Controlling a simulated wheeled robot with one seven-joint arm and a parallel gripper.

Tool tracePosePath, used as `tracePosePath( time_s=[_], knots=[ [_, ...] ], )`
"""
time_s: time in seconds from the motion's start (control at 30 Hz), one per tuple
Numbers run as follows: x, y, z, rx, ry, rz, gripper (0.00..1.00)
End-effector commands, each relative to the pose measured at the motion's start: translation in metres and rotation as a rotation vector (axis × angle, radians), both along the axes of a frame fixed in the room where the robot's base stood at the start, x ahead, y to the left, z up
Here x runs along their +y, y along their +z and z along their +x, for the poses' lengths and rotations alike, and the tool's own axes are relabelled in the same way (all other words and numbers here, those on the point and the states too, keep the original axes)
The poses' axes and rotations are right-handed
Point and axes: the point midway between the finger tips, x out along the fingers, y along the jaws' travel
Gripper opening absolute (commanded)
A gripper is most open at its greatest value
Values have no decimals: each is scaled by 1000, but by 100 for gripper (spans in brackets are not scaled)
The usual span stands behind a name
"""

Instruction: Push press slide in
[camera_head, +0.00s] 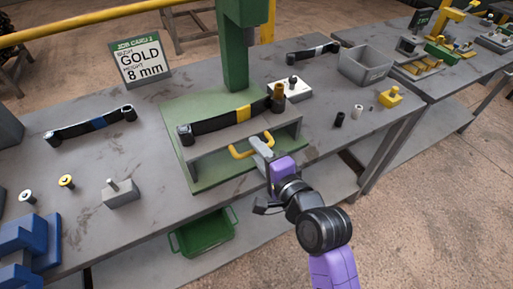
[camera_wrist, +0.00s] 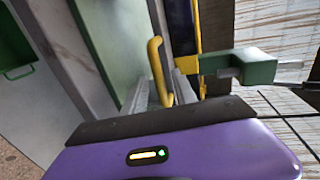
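The press (camera_head: 234,50) has a green column and a grey slide (camera_head: 215,146) on a green base. A dark spring strip with a yellow band (camera_head: 243,112) lies along the slide between two posts. A yellow handle (camera_head: 240,154) sticks out at the slide's front; it also shows in the wrist view (camera_wrist: 156,60). My gripper (camera_head: 262,146) is at the right part of the handle. In the wrist view its two grey fingers (camera_wrist: 163,92) stand close on either side of the handle bar and appear shut on it. How far the slide is in is hard to tell.
A job card (camera_head: 142,62) reads "GOLD, 8 mm". A strip with a blue band (camera_head: 98,123) lies left. A grey bin (camera_head: 365,64), a white block (camera_head: 289,88) and small parts stand right. A green bin (camera_head: 205,235) is below the table edge.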

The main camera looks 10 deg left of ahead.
Motion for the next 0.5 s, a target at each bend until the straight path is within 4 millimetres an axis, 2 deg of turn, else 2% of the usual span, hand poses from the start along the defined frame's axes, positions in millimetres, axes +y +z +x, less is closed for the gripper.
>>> tracePosePath(
  time_s=[0.13, 0.4, 0.5],
  knots=[
    [5, -1, 8, -1, 0, 0, 34],
    [6, -2, 9, -1, 0, -1, 34],
    [6, -2, 9, -1, 0, -1, 16]
  ],
)
